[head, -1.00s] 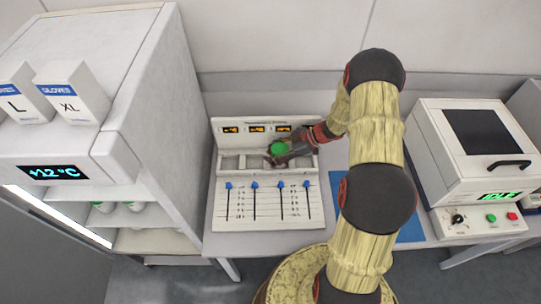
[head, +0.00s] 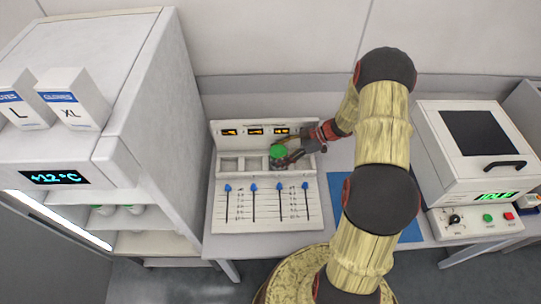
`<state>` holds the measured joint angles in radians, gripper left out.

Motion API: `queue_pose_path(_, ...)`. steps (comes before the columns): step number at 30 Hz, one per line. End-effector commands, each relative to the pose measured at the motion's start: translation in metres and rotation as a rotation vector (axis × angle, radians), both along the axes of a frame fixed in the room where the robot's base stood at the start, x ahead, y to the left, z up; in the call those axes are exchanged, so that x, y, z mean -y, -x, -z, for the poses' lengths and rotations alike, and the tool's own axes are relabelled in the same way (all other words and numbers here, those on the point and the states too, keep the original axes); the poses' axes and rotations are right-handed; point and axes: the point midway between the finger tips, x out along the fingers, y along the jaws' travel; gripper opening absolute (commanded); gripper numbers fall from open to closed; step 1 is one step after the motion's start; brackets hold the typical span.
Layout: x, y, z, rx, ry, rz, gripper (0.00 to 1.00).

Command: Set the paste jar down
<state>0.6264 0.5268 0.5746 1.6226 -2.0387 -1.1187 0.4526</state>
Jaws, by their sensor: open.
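The paste jar (head: 278,152) has a green lid and stands upright at the third bay from the left of the white bay unit (head: 231,126). My gripper (head: 287,157) is open, just to the right of the jar. Its fingers are close to the jar; whether they touch it cannot be told at this size. The arm partly covers the rightmost bay. The two left bays look empty.
The unit has blue sliders (head: 254,188) in front and small lit displays behind. A white cabinet (head: 160,90) with jars inside stands left. A blue mat (head: 411,232) lies right of the unit, beside a white oven (head: 470,150).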

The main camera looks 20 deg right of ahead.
Motion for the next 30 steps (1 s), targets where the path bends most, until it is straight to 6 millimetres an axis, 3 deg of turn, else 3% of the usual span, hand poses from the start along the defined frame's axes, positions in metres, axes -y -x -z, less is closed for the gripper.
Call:
queue_pose_path(6,0.036,0.014,-0.028,0.001,0.002,0.002,0.57)
queue_pose_path(12,0.054,0.022,-0.04,0.0,0.0,0.001,0.57)
queue_pose_path(30,0.059,0.024,-0.044,-0.001,0.0,-0.001,0.57)
